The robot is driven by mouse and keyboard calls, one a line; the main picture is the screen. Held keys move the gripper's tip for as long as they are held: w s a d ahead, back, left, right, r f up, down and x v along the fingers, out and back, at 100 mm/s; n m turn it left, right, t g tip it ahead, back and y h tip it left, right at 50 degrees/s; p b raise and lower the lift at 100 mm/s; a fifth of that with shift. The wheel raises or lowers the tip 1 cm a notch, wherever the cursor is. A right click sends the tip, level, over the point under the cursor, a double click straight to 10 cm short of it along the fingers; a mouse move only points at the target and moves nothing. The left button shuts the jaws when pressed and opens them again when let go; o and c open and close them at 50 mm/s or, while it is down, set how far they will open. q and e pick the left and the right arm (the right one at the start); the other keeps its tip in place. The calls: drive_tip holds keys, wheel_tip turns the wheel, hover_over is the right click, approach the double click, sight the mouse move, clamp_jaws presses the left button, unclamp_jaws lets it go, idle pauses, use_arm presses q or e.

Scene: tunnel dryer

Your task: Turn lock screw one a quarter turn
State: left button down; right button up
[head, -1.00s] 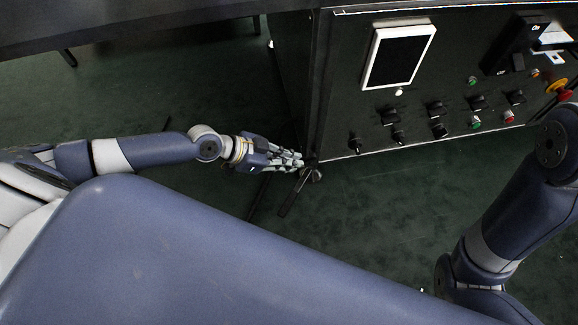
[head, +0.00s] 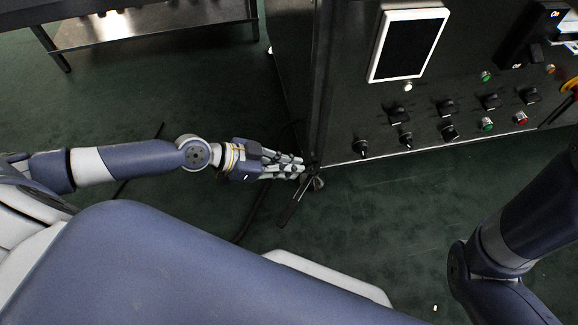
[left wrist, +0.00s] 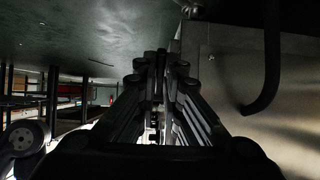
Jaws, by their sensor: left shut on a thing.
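My left gripper (head: 301,169) reaches in from the left, with its fingertips at the lower left corner of the dark dryer cabinet (head: 340,110). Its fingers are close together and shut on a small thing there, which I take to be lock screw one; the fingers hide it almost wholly. In the left wrist view the fingers (left wrist: 160,62) run forward and converge, and no screw head can be made out between them. A dark bar (head: 291,208) slants down to the floor just below the fingertips. My right gripper is out of view.
The cabinet front carries a white-framed screen (head: 409,45) and several knobs and buttons. A caster (head: 318,183) stands by the corner. A metal table (head: 150,27) is at the back left. Green floor (head: 400,220) lies open in front of the cabinet.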

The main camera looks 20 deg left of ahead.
use_arm(q)
drive_tip(key=c, duration=1.7)
unclamp_jaws()
drive_tip(key=shift+v, duration=3.8)
drive_tip(key=shift+f, duration=0.1)
